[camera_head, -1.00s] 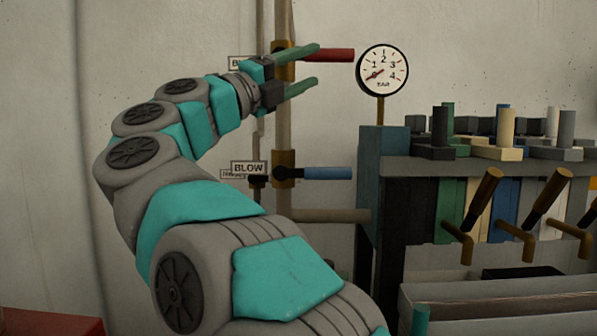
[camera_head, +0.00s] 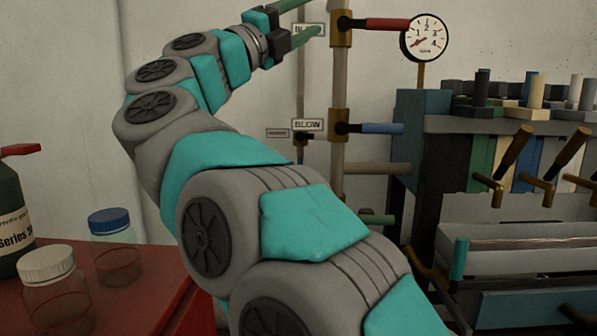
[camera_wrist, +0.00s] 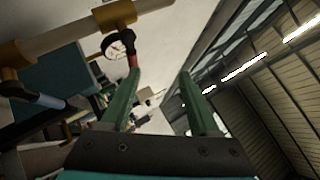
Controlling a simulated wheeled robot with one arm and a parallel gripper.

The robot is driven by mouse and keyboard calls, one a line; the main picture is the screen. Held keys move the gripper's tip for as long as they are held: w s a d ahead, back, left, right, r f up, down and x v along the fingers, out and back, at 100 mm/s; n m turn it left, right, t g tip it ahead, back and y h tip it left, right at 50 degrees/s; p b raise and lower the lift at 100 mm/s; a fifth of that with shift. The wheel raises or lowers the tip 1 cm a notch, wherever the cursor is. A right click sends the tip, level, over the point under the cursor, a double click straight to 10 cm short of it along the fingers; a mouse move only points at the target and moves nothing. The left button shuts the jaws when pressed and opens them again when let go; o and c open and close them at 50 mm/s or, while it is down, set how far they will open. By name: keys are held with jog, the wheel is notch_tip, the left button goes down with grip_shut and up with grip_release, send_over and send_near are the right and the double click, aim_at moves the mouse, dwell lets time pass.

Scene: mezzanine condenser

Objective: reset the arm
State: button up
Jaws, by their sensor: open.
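My gripper (camera_head: 300,20) is at the top of the head view, at the end of my raised arm, its green fingers pointing right. The upper finger is partly cut off by the frame edge. In the wrist view, the two green fingers (camera_wrist: 160,100) stand apart with nothing between them. The red-handled valve (camera_head: 385,24) on the vertical pipe is just right of the fingers in the head view. In the wrist view its red handle (camera_wrist: 132,61) shows beside the tip of the left finger; I cannot tell whether they touch.
A blue-handled valve (camera_head: 375,128) sits lower on the pipe. A pressure gauge (camera_head: 425,37) stands right of it, above a rack with several wooden-handled levers (camera_head: 515,147). At left, a red cabinet (camera_head: 150,285) holds a dark bottle (camera_head: 15,215) and two jars, white-lidded (camera_head: 55,285) and blue-lidded (camera_head: 112,235).

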jog(key=w+a+r+n+t+y, duration=0.2)
jog(key=w+a+n+t+y, duration=0.3)
jog(key=n+t+y, duration=0.6)
jog(key=a+f+n+g+y, duration=0.4)
jog(key=a+f+n+y, duration=0.3)
jog(key=n+y, duration=0.6)
jog(key=s+d+f+n+g, duration=0.2)
jog(key=f+n+g, duration=0.25)
jog(key=f, duration=0.95)
jog(key=s+d+f+n+g, duration=0.2)
jog(key=s+f+n+g, duration=0.3)
jog(key=f, duration=0.8)
jog(key=s+d+f+g+h, duration=0.2)
jog(key=s+d+f+g, duration=0.35)
jog(key=f, duration=0.55)
jog(key=s+d+f+g+h, duration=0.2)
jog(key=s+d+f, duration=0.4)
jog(key=s+f, duration=0.3)
jog(key=s+d+f+g+h, duration=0.1)
jog(key=s+d+f+g, duration=0.2)
jog(key=s, duration=0.7)
jog(key=s+d+f+m+g+h, duration=0.1)
jog(key=s+d+f+g, duration=0.3)
jog(key=s+d+f, duration=0.3)
jog(key=s, duration=0.3)
jog(key=shift+s+d+f+h, duration=0.15)
jog(key=shift+s+f+h, duration=0.05)
jog(key=shift+s+h, duration=0.1)
